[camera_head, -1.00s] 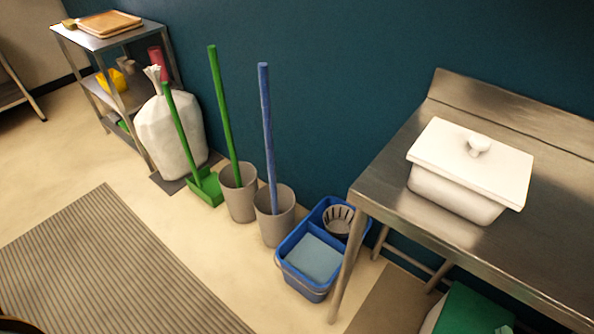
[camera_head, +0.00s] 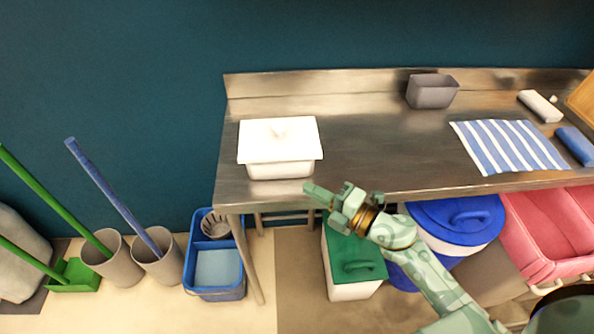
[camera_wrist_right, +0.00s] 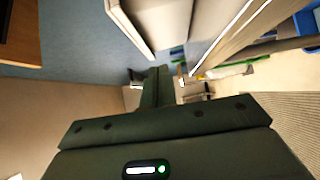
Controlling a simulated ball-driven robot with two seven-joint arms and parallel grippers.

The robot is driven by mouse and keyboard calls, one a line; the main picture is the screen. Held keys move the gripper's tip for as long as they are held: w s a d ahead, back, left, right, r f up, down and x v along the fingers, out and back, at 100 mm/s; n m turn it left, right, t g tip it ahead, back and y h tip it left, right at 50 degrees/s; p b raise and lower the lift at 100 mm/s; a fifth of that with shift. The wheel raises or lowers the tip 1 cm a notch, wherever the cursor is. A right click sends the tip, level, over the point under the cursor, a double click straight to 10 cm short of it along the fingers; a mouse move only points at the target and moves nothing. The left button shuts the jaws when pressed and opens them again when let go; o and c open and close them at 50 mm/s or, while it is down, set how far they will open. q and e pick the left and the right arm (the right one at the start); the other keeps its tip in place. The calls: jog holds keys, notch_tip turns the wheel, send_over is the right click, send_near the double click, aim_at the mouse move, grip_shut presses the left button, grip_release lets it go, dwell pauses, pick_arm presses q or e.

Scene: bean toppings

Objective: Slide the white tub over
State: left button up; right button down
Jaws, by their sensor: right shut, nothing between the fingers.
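My right gripper (camera_head: 308,188) is shut and empty. It appears just below and to the right of the tub, near the table's front edge. I see a gap between it and the tub in the picture. In the right wrist view the gripper (camera_wrist_right: 159,70) points ahead, and a pale form like the tub (camera_wrist_right: 160,22) shows at the top. My left gripper is not in view.
The steel table (camera_head: 370,150) has bare room right of the tub. Further right are a grey container (camera_head: 432,92), a striped cloth (camera_head: 508,147) and a white roll (camera_head: 540,106). A raised back edge runs along the wall. Bins with green (camera_head: 352,260) and blue lids (camera_head: 455,218) stand below.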

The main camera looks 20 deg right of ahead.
aim_at(284, 164)
jog(key=x, duration=0.3)
jog(key=shift+w+a, duration=0.15)
jog(key=shift+w, duration=0.2)
jog(key=shift+w+d+f+b, duration=0.1)
jog(key=shift+w+d+b, duration=0.1)
jog(key=shift+w, duration=0.35)
jog(key=shift+w+d+b, duration=0.1)
jog(key=shift+w+b, duration=0.1)
jog(key=shift+w, duration=0.35)
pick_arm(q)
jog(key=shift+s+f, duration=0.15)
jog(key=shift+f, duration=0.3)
pick_arm(e)
jog(key=shift+w+d, duration=0.15)
jog(key=shift+w, duration=0.45)
